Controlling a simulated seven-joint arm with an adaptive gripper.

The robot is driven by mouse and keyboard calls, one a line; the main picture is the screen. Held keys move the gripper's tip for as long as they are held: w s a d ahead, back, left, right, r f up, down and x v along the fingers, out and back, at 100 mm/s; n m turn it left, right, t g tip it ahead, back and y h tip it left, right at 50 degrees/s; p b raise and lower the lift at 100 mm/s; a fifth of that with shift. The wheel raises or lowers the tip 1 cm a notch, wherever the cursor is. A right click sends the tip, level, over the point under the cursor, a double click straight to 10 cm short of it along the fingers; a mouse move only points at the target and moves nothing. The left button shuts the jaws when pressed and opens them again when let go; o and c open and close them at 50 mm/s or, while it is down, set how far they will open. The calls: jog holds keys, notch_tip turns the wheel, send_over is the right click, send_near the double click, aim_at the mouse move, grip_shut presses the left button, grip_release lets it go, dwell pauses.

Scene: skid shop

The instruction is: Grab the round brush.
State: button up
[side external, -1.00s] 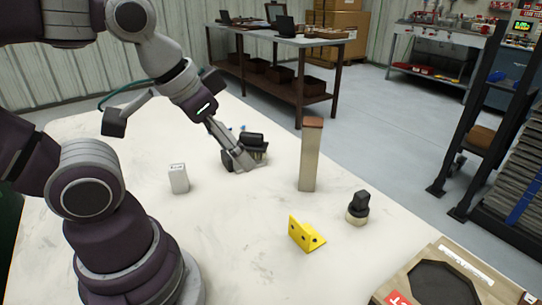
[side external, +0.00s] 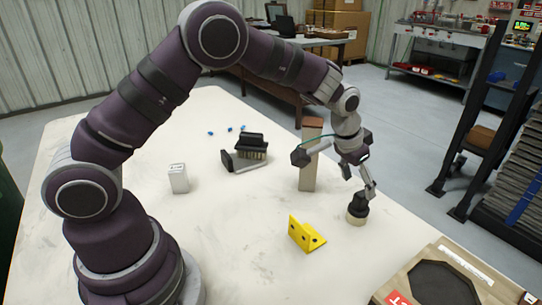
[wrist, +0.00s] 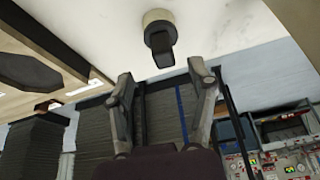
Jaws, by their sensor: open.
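The round brush (side external: 357,209) stands upright on the white table, with a black handle on top and a pale round base. My gripper (side external: 371,190) is just above it and slightly to its right in the side view. In the wrist view the brush (wrist: 160,35) shows at the top middle, beyond the fingertips of my open gripper (wrist: 160,78). Nothing is between the fingers. I cannot tell from the side view whether a finger touches the handle.
A tall wooden block (side external: 309,165) stands behind my wrist. A yellow bracket (side external: 305,234) lies in front. A small white box (side external: 178,178), a black bristled brush (side external: 250,150) and blue bits (side external: 229,130) lie farther left. A wooden board (side external: 398,283) is at the front right.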

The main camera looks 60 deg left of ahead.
aim_at(361, 194)
jog(key=x, duration=0.5)
jog(key=shift+w+a+f, duration=0.15)
jog(key=shift+w+f, duration=0.1)
jog(key=shift+w, duration=0.2)
jog(key=shift+c, duration=0.3)
grip_shut()
